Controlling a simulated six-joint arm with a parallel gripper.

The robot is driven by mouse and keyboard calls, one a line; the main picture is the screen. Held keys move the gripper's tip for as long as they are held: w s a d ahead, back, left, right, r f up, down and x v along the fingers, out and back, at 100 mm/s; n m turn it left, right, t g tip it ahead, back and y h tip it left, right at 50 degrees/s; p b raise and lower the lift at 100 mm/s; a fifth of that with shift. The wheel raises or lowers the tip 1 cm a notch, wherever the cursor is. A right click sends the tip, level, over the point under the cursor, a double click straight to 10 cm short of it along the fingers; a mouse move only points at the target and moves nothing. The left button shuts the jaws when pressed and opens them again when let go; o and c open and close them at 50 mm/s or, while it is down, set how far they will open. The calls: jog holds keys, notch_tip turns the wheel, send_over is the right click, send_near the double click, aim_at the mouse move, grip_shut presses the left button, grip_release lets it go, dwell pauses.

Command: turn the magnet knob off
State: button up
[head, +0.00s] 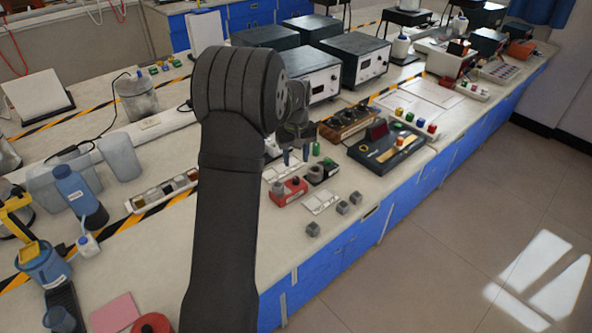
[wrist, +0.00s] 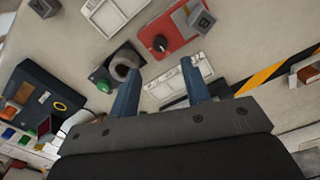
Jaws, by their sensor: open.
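A red box (head: 289,194) stands on the bench in the head view, right of my arm. In the wrist view the red box (wrist: 178,38) carries a small black knob (wrist: 160,43), which looks like the magnet knob; its setting is too small to read. A grey block (wrist: 195,19) with a dark mark sits at the box's other end. My gripper (head: 296,156) is open and empty above the bench, behind the red box in the head view. In the wrist view its two blue fingers (wrist: 160,66) are apart, with the knob beyond their tips, not touched.
A dark box with a green button (wrist: 103,86) and grey ring stands beside the red box. A black console (head: 392,150) is to its right in the head view. Loose grey cubes (head: 313,229) lie near the bench's front edge. A white slotted plate (head: 320,202) lies close by.

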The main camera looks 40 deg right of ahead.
notch_tip(320, 180, up, 9)
send_over(296, 179)
jog(key=shift+r, duration=0.15)
dwell(0.3)
notch_tip(296, 179, down, 18)
jog(key=shift+r, duration=0.25)
dwell(0.3)
jog(key=shift+r, duration=0.1)
